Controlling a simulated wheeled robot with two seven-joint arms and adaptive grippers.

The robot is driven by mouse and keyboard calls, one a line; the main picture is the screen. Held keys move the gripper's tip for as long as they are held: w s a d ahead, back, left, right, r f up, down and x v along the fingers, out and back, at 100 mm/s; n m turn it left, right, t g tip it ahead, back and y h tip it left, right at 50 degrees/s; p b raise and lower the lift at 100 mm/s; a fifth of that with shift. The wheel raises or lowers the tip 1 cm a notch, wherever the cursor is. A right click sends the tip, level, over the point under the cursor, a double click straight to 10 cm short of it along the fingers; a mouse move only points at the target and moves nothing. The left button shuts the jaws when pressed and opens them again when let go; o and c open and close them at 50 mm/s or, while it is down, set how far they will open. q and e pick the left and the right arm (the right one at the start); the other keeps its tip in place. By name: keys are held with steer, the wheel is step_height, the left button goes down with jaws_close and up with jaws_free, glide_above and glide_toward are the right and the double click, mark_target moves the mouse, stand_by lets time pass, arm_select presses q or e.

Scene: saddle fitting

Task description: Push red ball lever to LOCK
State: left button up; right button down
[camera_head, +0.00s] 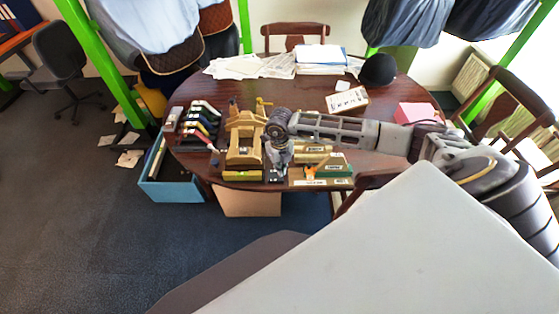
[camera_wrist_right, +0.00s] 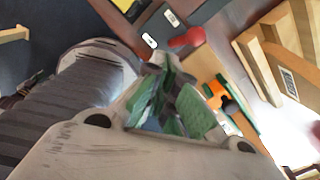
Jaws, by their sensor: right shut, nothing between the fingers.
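The red ball lever (camera_wrist_right: 188,38) shows in the right wrist view, just beyond my fingertips and a little to the right. It is beside a dark base (camera_wrist_right: 176,22) with two small white labels. In the head view the dark base (camera_head: 272,176) shows at the table's front edge; I cannot make out the red ball there behind my gripper. My right gripper (camera_head: 279,160) points down above this base, shut and empty. Its fingers (camera_wrist_right: 167,85) also show in the right wrist view; I cannot tell whether they touch the lever. My left gripper is not in view.
A wooden frame (camera_head: 244,142) stands just left of my right gripper. A wooden board (camera_head: 318,183) with green and orange parts lies to its right. Several coloured handles (camera_head: 203,120) sit farther left. A blue bin (camera_head: 170,190) stands below the table edge.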

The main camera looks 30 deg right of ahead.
steer(key=shift+w+d, duration=0.2)
steer(key=shift+w, duration=0.1)
steer(key=shift+r, duration=0.1)
stand_by(0.3)
step_height(320, 180, up, 7)
steer(key=p, duration=0.3)
steer(key=shift+p, duration=0.35)
stand_by(0.6)
stand_by(0.5)
